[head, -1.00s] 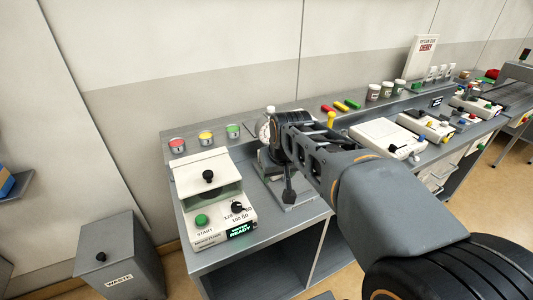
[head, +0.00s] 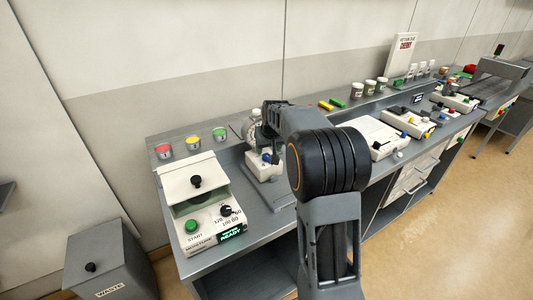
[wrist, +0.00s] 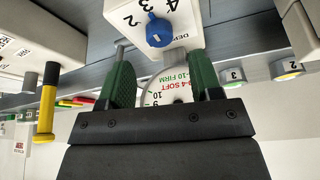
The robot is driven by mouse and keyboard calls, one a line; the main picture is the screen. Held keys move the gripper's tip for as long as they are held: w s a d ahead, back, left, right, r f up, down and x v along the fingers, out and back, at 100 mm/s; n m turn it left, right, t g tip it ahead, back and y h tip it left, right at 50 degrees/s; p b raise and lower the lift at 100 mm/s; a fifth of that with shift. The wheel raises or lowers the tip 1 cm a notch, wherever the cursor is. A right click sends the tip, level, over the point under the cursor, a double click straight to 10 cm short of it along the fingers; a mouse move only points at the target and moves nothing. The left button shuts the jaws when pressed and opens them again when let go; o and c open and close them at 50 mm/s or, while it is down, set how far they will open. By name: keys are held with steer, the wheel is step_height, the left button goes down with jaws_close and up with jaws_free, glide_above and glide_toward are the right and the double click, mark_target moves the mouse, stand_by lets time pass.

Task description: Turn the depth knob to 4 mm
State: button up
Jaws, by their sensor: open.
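In the head view the blue knob (head: 265,158) shows on the white device just left of my arm. My gripper (wrist: 160,60) is open and empty, its green fingers apart, with the knob beyond the gap between the fingertips. No contact with the knob shows. In the head view my arm partly hides the device.
A round dial gauge (wrist: 165,93) shows between my fingers. A yellow-handled rod (wrist: 48,105) stands at the left of the wrist view. The moisture tester (head: 197,186) is left of the device, with lidded jars (head: 192,143) behind it. White boxes (head: 377,137) stand to the right.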

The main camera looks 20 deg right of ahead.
mark_target(267, 154)
steer(key=shift+x, duration=2.55)
steer(key=shift+c, duration=0.3)
steer(key=c, duration=0.9)
steer(key=shift+m, duration=0.3)
steer(key=m+h+b, duration=0.1)
steer(key=m, duration=0.1)
steer(key=m+h+b, duration=0.1)
steer(key=m, duration=0.2)
steer(key=shift+f+g, duration=0.1)
steer(key=shift+g, duration=0.2)
steer(key=shift+m+g+h+b, duration=0.65)
steer(key=shift+m+b, duration=0.2)
steer(key=shift+m, duration=1.25)
steer(key=shift+o, duration=0.2)
